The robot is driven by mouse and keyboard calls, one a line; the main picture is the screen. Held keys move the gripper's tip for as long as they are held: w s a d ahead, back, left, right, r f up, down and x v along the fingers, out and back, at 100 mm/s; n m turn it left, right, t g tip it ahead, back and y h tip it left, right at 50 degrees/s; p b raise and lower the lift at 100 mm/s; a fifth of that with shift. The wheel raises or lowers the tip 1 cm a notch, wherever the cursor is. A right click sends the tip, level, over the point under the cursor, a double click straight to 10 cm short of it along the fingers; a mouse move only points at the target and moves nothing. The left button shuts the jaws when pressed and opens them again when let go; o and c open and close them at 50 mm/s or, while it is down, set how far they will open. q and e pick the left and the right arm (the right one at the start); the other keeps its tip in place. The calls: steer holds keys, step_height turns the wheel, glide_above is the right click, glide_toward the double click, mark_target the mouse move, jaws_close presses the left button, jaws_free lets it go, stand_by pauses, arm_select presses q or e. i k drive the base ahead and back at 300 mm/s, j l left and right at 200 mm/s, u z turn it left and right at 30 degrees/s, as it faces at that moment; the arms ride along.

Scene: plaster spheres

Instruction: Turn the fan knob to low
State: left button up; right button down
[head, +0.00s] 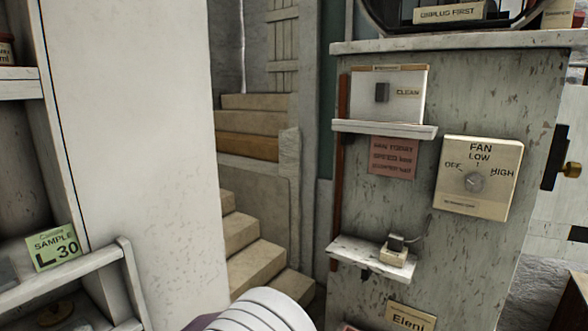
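The fan control (450,205) is a cream plate on the side of a worn, pale grey-green cabinet at the right. It is marked FAN, with OFF at the left, LOW at the top and HIGH at the right. The small round grey knob (474,182) sits at the middle of the plate, under the LOW mark. Its pointer is too small to read for sure. No gripper touches the knob. Neither my left nor my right gripper shows in the head view.
Left of the fan plate is a switch panel marked CLEAN (408,108) above a ledge (385,130). A lower shelf (345,253) holds a small plug-like item (396,250). Stone stairs (245,245) rise behind. A white panel (135,150) stands left. Space before the knob looks clear.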

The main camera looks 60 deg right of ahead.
mark_target(474, 183)
steer(key=z, duration=3.15)
